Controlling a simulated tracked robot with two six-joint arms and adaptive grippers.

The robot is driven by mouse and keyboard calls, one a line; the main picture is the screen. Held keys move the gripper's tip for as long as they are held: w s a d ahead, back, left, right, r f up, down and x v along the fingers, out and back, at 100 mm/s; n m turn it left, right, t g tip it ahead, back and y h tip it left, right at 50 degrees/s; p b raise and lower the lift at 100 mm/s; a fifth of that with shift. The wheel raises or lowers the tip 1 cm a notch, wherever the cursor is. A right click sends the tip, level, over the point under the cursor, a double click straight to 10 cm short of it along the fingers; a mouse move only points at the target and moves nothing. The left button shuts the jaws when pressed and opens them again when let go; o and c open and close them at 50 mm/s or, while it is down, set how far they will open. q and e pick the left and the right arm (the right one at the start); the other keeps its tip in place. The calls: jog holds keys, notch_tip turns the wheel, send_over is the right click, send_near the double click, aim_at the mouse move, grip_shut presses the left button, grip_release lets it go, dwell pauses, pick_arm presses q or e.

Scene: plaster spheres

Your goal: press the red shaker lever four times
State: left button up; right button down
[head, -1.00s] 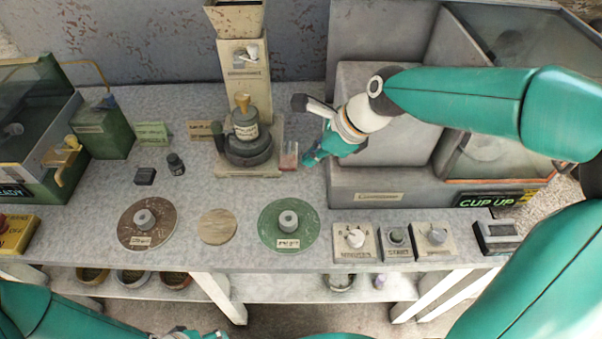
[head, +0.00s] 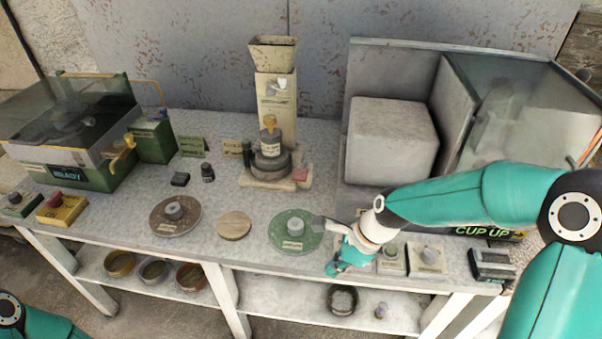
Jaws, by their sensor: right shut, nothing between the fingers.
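The red lever (head: 301,174) is a small reddish piece at the right side of the base of the tall beige and grey dispenser (head: 270,165). Nothing touches it. My right gripper (head: 336,268) is shut and empty, low over the front edge of the bench, to the right of the green disc (head: 292,246). It is well in front of the lever and apart from it. It hides part of the control panels behind it. Only a teal part of my left arm shows at the lower left corner; my left gripper is out of view.
A brown disc (head: 175,214) and a wooden disc (head: 234,226) lie left of the green one. A grey block (head: 392,140) and glass cabinet stand at the right. Knob panels (head: 428,258) line the front right. A green machine (head: 75,125) stands at the left.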

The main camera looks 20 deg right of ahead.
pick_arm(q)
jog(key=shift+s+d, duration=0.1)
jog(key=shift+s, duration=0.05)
pick_arm(e)
jog(key=s+a+f+n, duration=0.3)
jog(key=s+f+n, duration=0.4)
jog(key=f+n, duration=0.3)
jog(key=s+a+f+n+g, duration=0.1)
jog(key=s+a+f+n, duration=0.3)
jog(key=s+f+n, duration=0.3)
notch_tip(320, 180, down, 5)
jog(key=n, duration=0.4)
jog(key=shift+a+r, duration=0.15)
jog(key=shift+a, duration=0.1)
